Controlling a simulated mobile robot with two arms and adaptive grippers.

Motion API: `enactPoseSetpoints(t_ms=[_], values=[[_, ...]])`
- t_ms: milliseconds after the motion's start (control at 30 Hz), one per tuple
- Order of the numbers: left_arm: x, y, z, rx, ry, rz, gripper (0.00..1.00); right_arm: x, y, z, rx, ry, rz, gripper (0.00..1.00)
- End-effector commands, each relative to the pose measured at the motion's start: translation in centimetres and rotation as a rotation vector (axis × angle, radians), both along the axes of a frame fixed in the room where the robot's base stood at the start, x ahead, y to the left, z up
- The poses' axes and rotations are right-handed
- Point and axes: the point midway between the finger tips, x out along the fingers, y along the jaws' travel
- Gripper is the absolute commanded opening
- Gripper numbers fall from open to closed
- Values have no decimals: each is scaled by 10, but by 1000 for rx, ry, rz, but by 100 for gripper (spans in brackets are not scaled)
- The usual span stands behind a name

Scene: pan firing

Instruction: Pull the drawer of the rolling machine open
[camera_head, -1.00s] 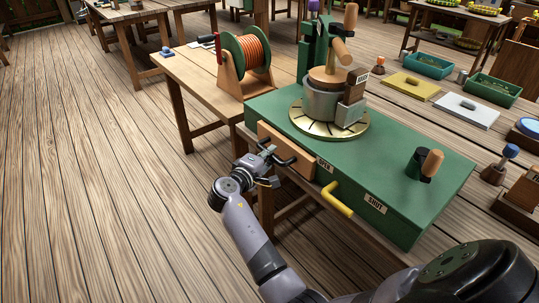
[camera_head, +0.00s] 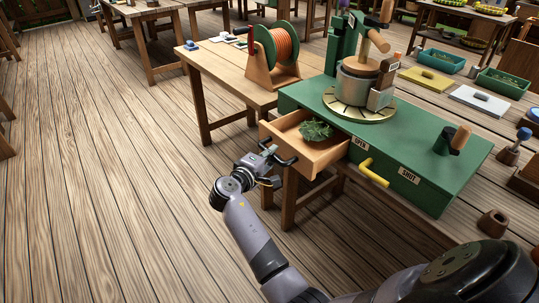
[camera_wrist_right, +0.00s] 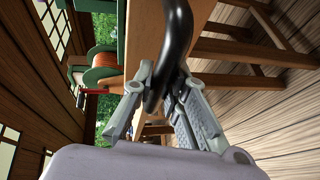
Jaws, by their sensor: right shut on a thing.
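The rolling machine (camera_head: 410,150) is a green block with a round brass plate and a pot on top, standing on a wooden table. Its wooden drawer (camera_head: 318,158) sticks out from the front and is open, with green leaves (camera_head: 316,130) inside. A black bar handle (camera_head: 279,157) is on the drawer front. My right gripper (camera_head: 268,160) is shut on this handle; the right wrist view shows the black handle (camera_wrist_right: 181,40) between the fingers (camera_wrist_right: 160,95). My left gripper is not in view.
A yellow lever (camera_head: 373,173) sticks out from the machine's front beside the labels OPEN and SHUT. A reel of orange hose (camera_head: 283,48) stands on the table behind. The wooden floor to the left of the drawer is clear.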

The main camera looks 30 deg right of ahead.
Motion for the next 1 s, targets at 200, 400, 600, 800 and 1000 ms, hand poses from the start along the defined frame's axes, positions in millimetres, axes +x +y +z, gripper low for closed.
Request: enactPoseSetpoints(t_ms=[200,400,600,800,1000], values=[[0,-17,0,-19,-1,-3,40,0,0,-1,3,-2,-1,22],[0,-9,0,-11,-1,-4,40,0,0,0,2,-1,0,35],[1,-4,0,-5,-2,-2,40,0,0,0,2,-1,0,35],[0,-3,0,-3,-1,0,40,0,0,9,2,-4,-1,35],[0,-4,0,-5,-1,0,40,1,-1,48,-1,-11,-2,35]])
